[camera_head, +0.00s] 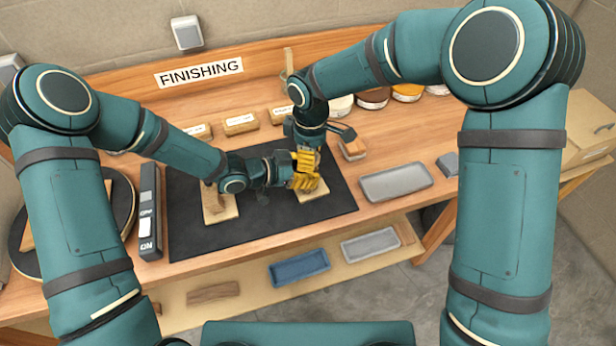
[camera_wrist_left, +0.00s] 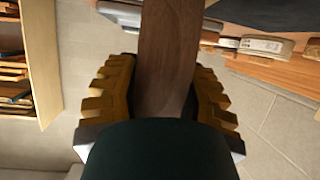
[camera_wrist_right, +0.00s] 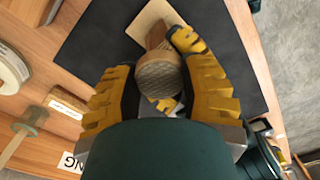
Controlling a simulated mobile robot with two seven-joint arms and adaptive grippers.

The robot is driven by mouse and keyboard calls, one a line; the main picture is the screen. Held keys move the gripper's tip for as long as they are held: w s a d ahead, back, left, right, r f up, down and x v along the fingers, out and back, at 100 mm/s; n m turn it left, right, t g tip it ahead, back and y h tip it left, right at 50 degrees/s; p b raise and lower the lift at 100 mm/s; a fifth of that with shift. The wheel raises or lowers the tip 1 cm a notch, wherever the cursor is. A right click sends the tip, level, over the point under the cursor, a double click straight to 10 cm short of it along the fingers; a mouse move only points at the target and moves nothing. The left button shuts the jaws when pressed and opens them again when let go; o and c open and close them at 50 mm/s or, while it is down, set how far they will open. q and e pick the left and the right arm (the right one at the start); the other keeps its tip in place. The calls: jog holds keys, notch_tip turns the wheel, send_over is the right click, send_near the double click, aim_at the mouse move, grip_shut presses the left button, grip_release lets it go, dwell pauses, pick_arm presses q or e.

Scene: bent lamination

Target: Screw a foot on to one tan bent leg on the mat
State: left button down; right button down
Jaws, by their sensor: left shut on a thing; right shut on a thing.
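My left gripper (camera_head: 303,181) is shut on a bent leg over the right part of the black mat (camera_head: 262,228). In the left wrist view the leg's wood (camera_wrist_left: 168,55) looks brown between the fingers. A pale tan flat part (camera_head: 313,193) shows below the grippers. My right gripper (camera_head: 305,158) is beside and above the left one, shut on a round foot with a textured face (camera_wrist_right: 158,78). The foot is at the end of the leg's brown part (camera_wrist_right: 157,36); I cannot tell whether its thread is engaged. Another bent leg (camera_head: 213,203) is on the mat at left.
A grey tray (camera_head: 397,182) lies right of the mat. A dark long box (camera_head: 150,212) stands along its left edge. Labelled wooden blocks (camera_head: 240,123) and jars (camera_head: 373,97) line the back. A blue tray (camera_head: 299,267) is on the shelf below. The mat's front is clear.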

jog(key=shift+m, duration=0.8)
jog(key=c, duration=0.5)
grip_release()
jog(key=shift+r, duration=2.25)
jog(key=shift+o, duration=0.2)
jog(key=shift+r, duration=0.1)
